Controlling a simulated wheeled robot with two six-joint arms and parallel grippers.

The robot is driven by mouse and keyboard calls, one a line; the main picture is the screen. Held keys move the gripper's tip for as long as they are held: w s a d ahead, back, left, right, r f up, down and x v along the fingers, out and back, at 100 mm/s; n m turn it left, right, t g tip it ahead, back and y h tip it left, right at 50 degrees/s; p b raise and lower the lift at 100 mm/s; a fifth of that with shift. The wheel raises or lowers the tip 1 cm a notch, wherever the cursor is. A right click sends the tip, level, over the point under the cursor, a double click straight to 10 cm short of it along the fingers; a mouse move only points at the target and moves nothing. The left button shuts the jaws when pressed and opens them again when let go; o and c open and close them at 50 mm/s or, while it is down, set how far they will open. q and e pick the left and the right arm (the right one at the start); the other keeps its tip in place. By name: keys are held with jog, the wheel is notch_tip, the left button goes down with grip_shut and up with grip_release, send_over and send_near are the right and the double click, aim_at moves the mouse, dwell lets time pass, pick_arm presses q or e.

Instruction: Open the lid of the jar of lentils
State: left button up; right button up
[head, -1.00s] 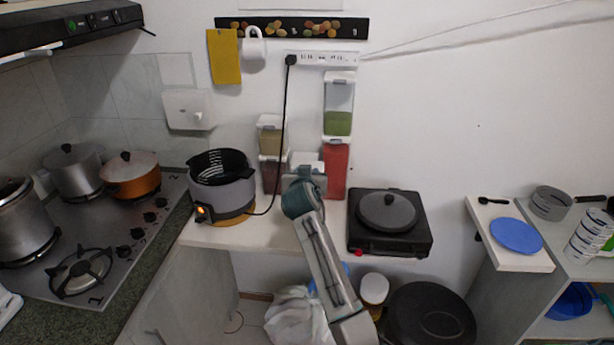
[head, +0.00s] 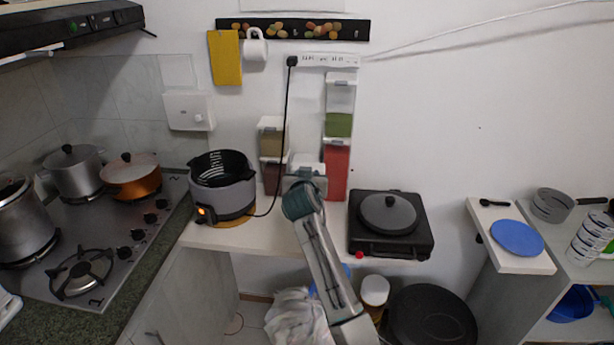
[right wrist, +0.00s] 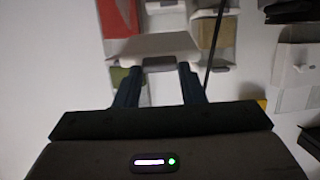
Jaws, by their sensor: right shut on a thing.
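A white-lidded container (head: 303,160) stands at the back of the counter between two stacks of jars. My right gripper (right wrist: 159,68) is at its front, its two dark fingers on either side of the grey tab of the white lid (right wrist: 150,45), shut on it. My right wrist hides this container's body and contents in the head view, so I cannot tell whether it holds lentils. The left stack has a tan-filled jar (head: 271,143) over a dark brown one (head: 270,175). The right stack has a green-filled jar (head: 338,122) over a red one (head: 336,170). My left gripper is not in view.
A grey cooker (head: 222,187) stands left of the jars, its black cord (head: 286,120) rising past them to a power strip (head: 325,60). A black hotplate (head: 390,222) with a lidded pan stands right. The wall is close behind.

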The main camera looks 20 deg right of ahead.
jog(key=o, duration=0.8)
jog(key=shift+r, duration=0.1)
jog(key=shift+s, duration=0.1)
jog(key=shift+a, duration=0.1)
jog(key=b+v, duration=0.3)
jog(key=v, duration=0.7)
jog(key=shift+s+a+r+b, duration=0.1)
jog(key=shift+s+b, duration=0.2)
jog(key=shift+s, duration=0.05)
